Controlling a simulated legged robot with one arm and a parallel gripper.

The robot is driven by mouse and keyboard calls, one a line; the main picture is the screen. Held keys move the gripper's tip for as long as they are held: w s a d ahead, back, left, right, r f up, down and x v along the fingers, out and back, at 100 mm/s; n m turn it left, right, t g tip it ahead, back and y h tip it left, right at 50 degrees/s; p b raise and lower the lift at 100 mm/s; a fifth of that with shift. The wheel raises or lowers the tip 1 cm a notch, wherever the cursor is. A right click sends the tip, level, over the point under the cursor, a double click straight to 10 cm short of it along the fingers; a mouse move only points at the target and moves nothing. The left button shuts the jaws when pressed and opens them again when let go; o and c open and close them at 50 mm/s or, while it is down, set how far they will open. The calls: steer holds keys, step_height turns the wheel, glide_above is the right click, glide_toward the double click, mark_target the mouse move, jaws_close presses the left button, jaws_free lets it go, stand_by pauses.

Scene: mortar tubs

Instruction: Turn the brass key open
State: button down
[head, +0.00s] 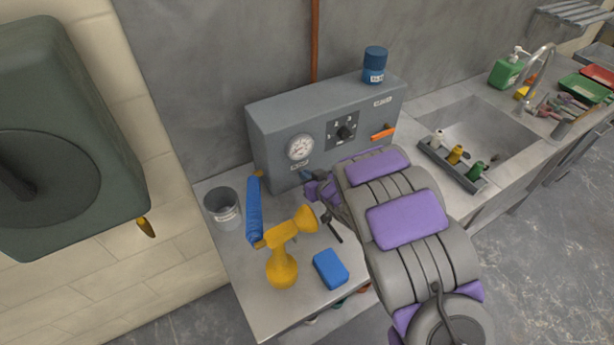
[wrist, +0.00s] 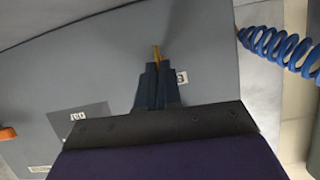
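The brass key (wrist: 156,52) shows as a thin brass piece between the tips of my gripper (wrist: 156,68) in the wrist view. The dark blue fingers are close together on it, with grey panel surface around. In the head view my gripper (head: 306,179) is at the low front of the grey panel box (head: 265,140), below the round gauge (head: 300,147). The key is hidden there behind my gripper and arm. How far the key is turned cannot be told.
A yellow spray bottle (head: 283,265), blue sponge (head: 330,268) and grey cup (head: 223,208) stand on the counter. An orange lever (head: 383,132) juts from the panel.

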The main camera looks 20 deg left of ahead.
steer(key=shift+n, duration=0.3)
steer(key=c, duration=1.3)
jaws_free()
steer(key=p+v, duration=0.6)
steer(key=v, duration=0.5)
steer(key=shift+s+d+r+p, duration=0.1)
steer(key=shift+s+r+p, duration=0.2)
steer(key=shift+s, duration=0.05)
steer(key=shift+s+d+r+p, duration=0.1)
steer(key=shift+p, duration=0.95)
